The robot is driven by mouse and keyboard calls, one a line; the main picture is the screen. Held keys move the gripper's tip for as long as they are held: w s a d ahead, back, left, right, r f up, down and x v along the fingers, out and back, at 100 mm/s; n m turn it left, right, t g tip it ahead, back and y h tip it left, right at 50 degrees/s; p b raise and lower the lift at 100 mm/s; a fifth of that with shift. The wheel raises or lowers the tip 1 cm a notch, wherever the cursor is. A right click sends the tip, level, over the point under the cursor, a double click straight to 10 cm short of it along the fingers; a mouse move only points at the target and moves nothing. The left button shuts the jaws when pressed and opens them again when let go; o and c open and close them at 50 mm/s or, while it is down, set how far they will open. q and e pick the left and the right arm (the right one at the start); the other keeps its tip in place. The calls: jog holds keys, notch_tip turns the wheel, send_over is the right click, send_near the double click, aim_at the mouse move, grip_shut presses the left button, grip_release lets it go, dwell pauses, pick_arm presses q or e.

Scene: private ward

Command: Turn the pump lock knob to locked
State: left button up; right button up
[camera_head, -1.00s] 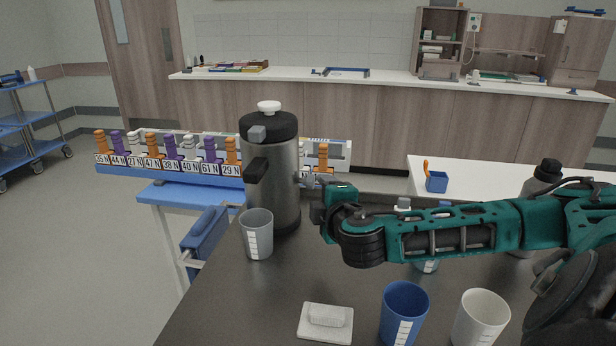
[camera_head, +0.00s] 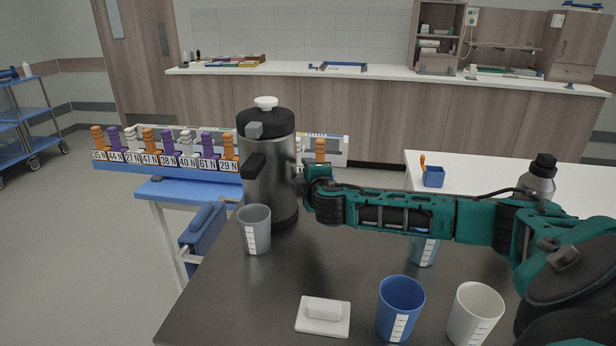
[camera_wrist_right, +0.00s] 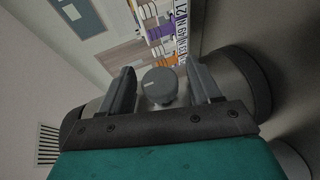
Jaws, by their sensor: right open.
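The pump pot (camera_head: 270,185) is a tall steel flask with a black top and a white button (camera_head: 265,103), upright on the dark table. In the right wrist view a round grey knob (camera_wrist_right: 160,87) sticks out from the pot's side, with a small pale mark on its face. My right gripper (camera_wrist_right: 163,90) is open, with one finger on each side of the knob; I cannot tell if they touch it. In the head view my right gripper (camera_head: 301,178) is at the pot's right side and hides the knob. My left gripper is not in view.
A grey cup (camera_head: 255,230) stands at the pot's front left. A blue cup (camera_head: 400,308), a white cup (camera_head: 474,315) and a white dish (camera_head: 323,317) are nearer the front. A light blue cup (camera_head: 424,250) stands under my arm. The table's middle is clear.

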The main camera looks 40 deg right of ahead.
jog(key=shift+w, duration=0.1)
jog(key=shift+c, duration=0.3)
jog(key=c, duration=0.9)
jog(key=m+g+y, duration=0.1)
jog(key=g+y, duration=0.2)
jog(key=m+g+y, duration=0.1)
jog(key=g+y, duration=0.2)
jog(key=m+g+y, duration=0.1)
jog(key=g+y, duration=0.2)
jog(key=shift+a, duration=0.1)
jog(key=shift+f+m+g+y, duration=0.15)
jog(key=shift+m+g+y, duration=0.25)
jog(key=shift+g+y, duration=0.7)
jog(key=shift+f+g+y, duration=0.1)
jog(key=shift+g+y, duration=0.2)
jog(key=shift+y, duration=0.3)
